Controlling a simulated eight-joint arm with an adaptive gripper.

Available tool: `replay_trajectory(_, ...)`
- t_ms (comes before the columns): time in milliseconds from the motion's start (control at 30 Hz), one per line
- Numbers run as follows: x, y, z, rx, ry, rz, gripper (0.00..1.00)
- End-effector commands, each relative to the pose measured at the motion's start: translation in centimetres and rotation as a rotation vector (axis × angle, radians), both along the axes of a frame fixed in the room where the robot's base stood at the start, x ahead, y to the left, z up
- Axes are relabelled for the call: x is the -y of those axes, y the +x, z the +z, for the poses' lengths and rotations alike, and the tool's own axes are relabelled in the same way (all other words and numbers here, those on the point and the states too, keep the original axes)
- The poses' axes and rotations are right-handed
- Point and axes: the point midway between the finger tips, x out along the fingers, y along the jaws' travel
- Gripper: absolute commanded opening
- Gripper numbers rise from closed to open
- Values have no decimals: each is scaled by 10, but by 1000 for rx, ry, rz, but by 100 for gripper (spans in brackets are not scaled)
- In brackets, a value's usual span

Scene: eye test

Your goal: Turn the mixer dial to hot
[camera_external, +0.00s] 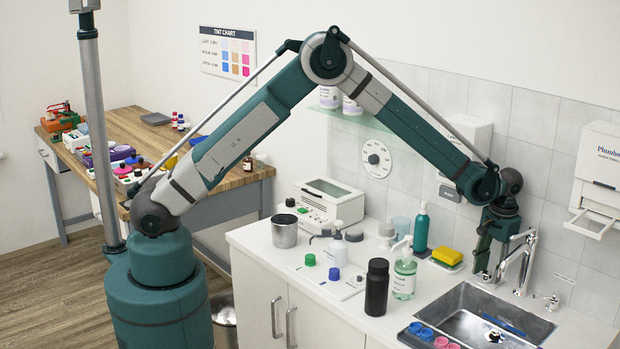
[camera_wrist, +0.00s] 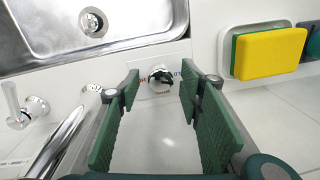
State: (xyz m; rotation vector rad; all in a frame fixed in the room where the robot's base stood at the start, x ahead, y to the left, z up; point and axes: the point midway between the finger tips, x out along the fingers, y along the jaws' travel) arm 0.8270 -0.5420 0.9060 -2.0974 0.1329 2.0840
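The mixer dial (camera_wrist: 161,74) is a small chrome knob on a pale plate beside the sink, in the upper middle of the wrist view. Red lettering shows on the plate to its left and blue lettering to its right, both partly covered by my fingers. I cannot tell where the dial points. My gripper (camera_wrist: 160,88) is open, with one green finger on each side of the dial and visible gaps between. In the external view my gripper (camera_external: 487,268) points down at the counter behind the sink and mostly hides the dial.
The chrome faucet (camera_external: 523,262) stands close to the right of my gripper. The steel sink (camera_external: 455,312) lies in front. A yellow sponge (camera_external: 447,256) sits in a holder to the left, with a teal bottle (camera_external: 421,228) and a clear soap bottle (camera_external: 404,277) beyond it.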

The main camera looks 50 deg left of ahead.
Motion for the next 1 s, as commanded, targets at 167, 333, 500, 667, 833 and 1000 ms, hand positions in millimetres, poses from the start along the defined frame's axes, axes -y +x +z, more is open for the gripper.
replay_trajectory(167,0,0,0,0,0,0,24)
replay_trajectory(333,0,0,0,0,0,0,10)
replay_trajectory(500,0,0,0,0,0,-5,10)
replay_trajectory(667,0,0,0,0,0,-32,10)
replay_trajectory(833,0,0,-1,0,0,-97,10)
replay_trajectory(1000,0,-1,-1,0,0,-204,10)
